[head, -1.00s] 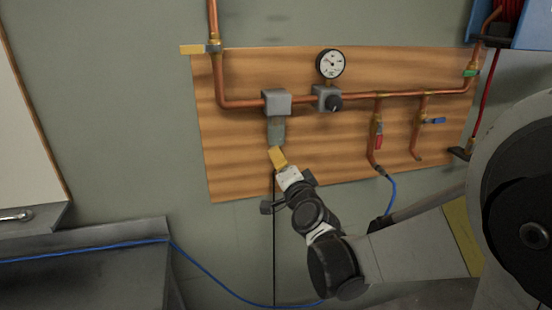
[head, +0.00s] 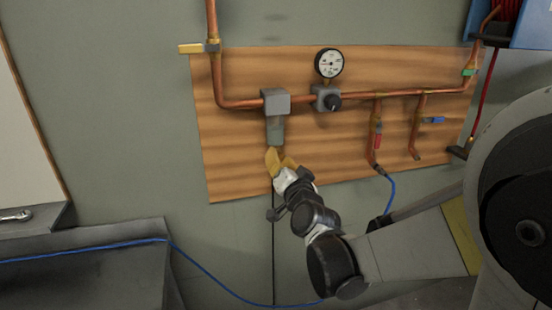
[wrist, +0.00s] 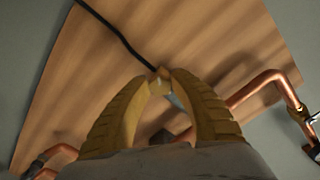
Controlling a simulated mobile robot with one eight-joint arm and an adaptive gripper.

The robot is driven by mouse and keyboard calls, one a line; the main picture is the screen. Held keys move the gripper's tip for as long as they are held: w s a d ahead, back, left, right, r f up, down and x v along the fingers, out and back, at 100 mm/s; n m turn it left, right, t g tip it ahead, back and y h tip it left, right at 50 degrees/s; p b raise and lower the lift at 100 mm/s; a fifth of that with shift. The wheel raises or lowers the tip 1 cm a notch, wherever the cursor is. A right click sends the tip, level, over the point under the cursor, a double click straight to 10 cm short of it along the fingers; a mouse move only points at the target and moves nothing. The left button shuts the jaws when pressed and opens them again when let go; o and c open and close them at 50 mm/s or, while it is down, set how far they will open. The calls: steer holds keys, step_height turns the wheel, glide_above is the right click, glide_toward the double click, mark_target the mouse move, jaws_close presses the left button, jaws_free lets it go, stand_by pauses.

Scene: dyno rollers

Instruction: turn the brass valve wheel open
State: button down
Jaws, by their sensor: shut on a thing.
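A small brass piece (wrist: 157,84), which looks like the valve wheel, sits between my fingertips in the wrist view. My gripper (wrist: 160,76) has its two yellow fingers closed around it from both sides. In the head view, my gripper (head: 276,154) is at the lower end of the translucent bowl (head: 275,130) under a grey filter block (head: 276,102). The fingers hide the brass wheel there. How far the wheel is turned cannot be seen.
A thin black line (wrist: 115,33) runs from the fingertips across the wooden board (head: 235,150). To the right are a gauge (head: 329,63), a regulator knob (head: 334,102), and red-handled (head: 377,141) and blue-handled (head: 433,120) valves on copper pipe. A blue hose (head: 205,272) hangs below.

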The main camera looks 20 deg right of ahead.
steer(key=c, duration=1.1)
jaws_free()
steer(key=s, duration=1.2)
steer(key=s+f+n+g, duration=0.2)
steer(key=s+f+g, duration=0.1)
steer(key=s, duration=0.2)
steer(key=s+f+n+g, duration=0.3)
steer(key=s+f+g, duration=0.1)
steer(key=s, duration=0.2)
steer(key=s+f+n+g, duration=0.2)
steer(key=s+f+g, duration=0.1)
steer(key=s, duration=0.3)
steer(key=shift+d+f+g, duration=0.15)
steer(key=shift+g, duration=0.35)
